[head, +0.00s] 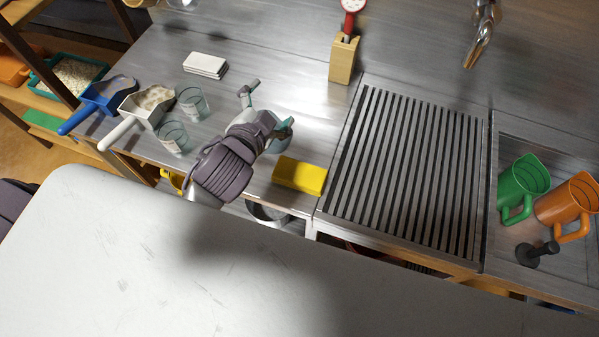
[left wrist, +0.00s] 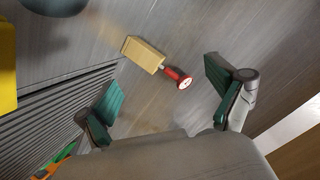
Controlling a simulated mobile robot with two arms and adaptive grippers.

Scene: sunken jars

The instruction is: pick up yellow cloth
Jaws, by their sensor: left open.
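The yellow cloth (head: 299,176) lies folded as a flat block on the steel counter near its front edge, just left of the slatted drainboard. Part of it also shows at the left edge of the left wrist view (left wrist: 6,65). My left gripper (head: 268,112) is open and empty over the counter, behind and to the left of the cloth in the head view, apart from it. In the left wrist view the fingers (left wrist: 165,88) are spread wide with nothing between them. My right gripper is not in view.
A wooden block with a red dial thermometer (head: 343,59) stands behind. Clear glasses (head: 173,137), scoops (head: 150,102) and a white stack (head: 205,65) are at left. Slatted drainboard (head: 405,170), green jug (head: 522,185) and orange jug (head: 568,203) are at right.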

